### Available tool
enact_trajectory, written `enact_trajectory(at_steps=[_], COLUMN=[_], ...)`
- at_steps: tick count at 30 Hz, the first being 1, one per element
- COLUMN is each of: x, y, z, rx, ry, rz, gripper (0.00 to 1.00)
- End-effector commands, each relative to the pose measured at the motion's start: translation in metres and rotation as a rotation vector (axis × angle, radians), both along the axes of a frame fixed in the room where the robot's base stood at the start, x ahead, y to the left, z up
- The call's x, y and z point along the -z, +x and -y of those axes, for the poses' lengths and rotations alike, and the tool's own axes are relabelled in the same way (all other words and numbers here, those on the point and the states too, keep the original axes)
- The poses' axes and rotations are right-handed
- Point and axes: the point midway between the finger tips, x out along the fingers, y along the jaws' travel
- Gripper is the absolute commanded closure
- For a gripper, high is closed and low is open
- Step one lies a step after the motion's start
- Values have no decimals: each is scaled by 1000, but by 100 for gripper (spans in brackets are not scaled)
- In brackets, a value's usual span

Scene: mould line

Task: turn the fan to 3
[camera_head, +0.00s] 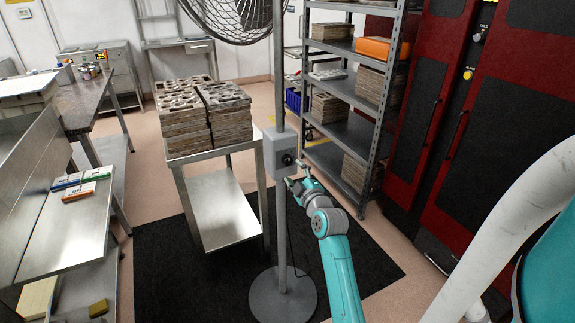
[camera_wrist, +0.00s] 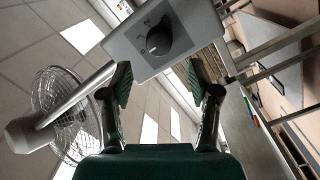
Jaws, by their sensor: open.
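The fan stands in the middle of the head view, with its wire cage (camera_head: 226,14) at the top and a grey control box (camera_head: 279,152) on its pole. In the wrist view the box's front plate (camera_wrist: 125,52) carries a black round knob (camera_wrist: 158,41) with a pale pointer mark and small markings around it. My gripper (camera_wrist: 163,84) is open and empty. Its two fingers are spread below the knob in the wrist view, apart from it. In the head view my gripper (camera_head: 297,180) is just right of and below the box.
A metal cart (camera_head: 222,205) with stacked moulds stands behind the fan, left of the pole. A shelf rack (camera_head: 377,115) and red cabinets (camera_head: 500,130) stand to the right. The fan's round base (camera_head: 283,296) rests on a black mat (camera_head: 165,270).

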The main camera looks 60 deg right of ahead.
Motion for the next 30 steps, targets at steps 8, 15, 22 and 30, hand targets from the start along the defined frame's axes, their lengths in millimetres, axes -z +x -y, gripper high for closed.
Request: enact_trajectory(at_steps=[8,15,22,30], x=[-1,0,0,0], y=[36,49,50,50], z=[26,36,37,37], rx=[1,1,1,1], ry=[-1,0,0,0], rz=[0,1,1,1], gripper=[39,39,39,91])
